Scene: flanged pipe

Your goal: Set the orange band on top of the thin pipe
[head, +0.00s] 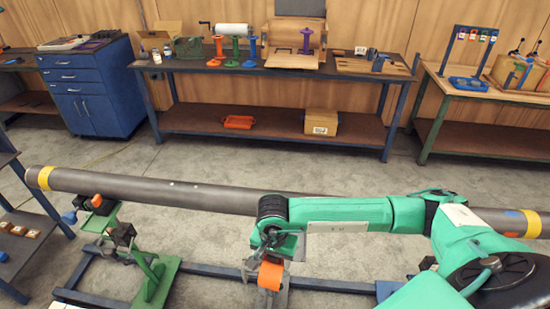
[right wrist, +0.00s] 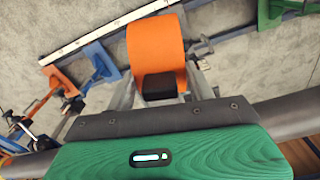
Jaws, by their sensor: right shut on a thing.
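The thin pipe (head: 150,190) is long, grey and roughly level, running across the head view with yellow bands near its ends. My right arm hides part of its middle. My right gripper (head: 270,277) points down, on the near side of the pipe, shut on the orange band (head: 269,273). In the right wrist view the band (right wrist: 156,45) is a wide orange loop between the fingers of the gripper (right wrist: 160,88). The pipe (right wrist: 283,117) passes behind the gripper body there. The band is apart from the pipe. My left gripper is not in view.
A green stand (head: 155,275) and blue floor rails (head: 225,271) lie below the pipe. A workbench (head: 255,72) with spools stands behind, a blue cabinet (head: 92,85) at back left, another bench (head: 480,95) at right. The floor between pipe and benches is clear.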

